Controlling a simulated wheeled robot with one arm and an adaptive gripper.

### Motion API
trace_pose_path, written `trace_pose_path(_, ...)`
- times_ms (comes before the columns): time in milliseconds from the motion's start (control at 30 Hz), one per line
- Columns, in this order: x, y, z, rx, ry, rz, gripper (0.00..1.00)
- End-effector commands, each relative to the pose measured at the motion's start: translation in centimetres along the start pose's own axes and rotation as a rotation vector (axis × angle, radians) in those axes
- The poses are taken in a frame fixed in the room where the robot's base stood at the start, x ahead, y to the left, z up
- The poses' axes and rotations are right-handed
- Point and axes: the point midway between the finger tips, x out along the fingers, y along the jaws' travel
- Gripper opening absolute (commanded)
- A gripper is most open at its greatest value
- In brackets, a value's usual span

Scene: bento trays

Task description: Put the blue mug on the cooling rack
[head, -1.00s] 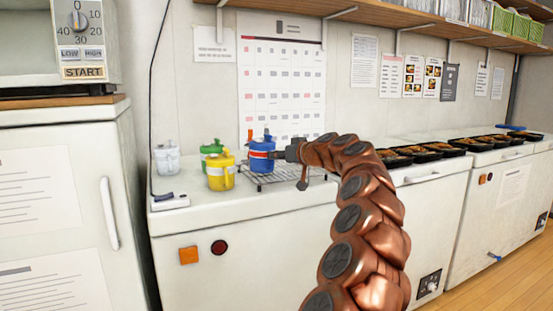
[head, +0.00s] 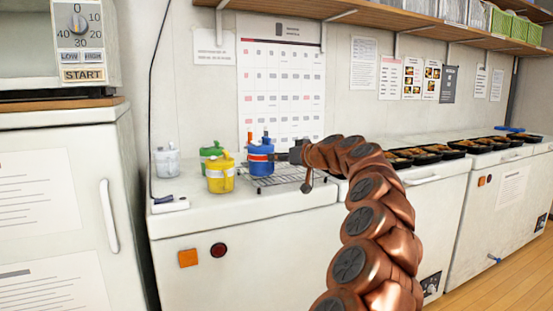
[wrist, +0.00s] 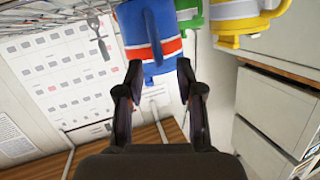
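The blue mug (head: 261,165) has a red-orange band and stands upright at the left end of the wire cooling rack (head: 290,178). Its base overlaps the rack in the head view; whether it fully rests on the wires is hard to tell. My gripper (head: 281,157) is just to its right, at about band height. The wrist view, roughly upside down, shows the mug (wrist: 135,28) just past the fingertips. My gripper (wrist: 159,66) is open there, its fingers apart on either side of the mug's handle. The rack (wrist: 50,12) shows at that view's upper left.
A yellow mug (head: 220,179) and a green mug (head: 210,151) stand close left of the blue mug. Filled bento trays (head: 453,153) line the counter at right. A wall calendar (head: 282,85) hangs behind the rack.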

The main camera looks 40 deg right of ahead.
Motion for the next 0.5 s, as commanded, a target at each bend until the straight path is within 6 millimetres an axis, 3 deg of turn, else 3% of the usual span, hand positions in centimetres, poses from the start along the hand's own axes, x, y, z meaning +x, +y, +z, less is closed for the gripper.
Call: trace_pose_path(500, -7.0, -0.1, -0.1, 0.000, 0.001, -0.001, 0.37)
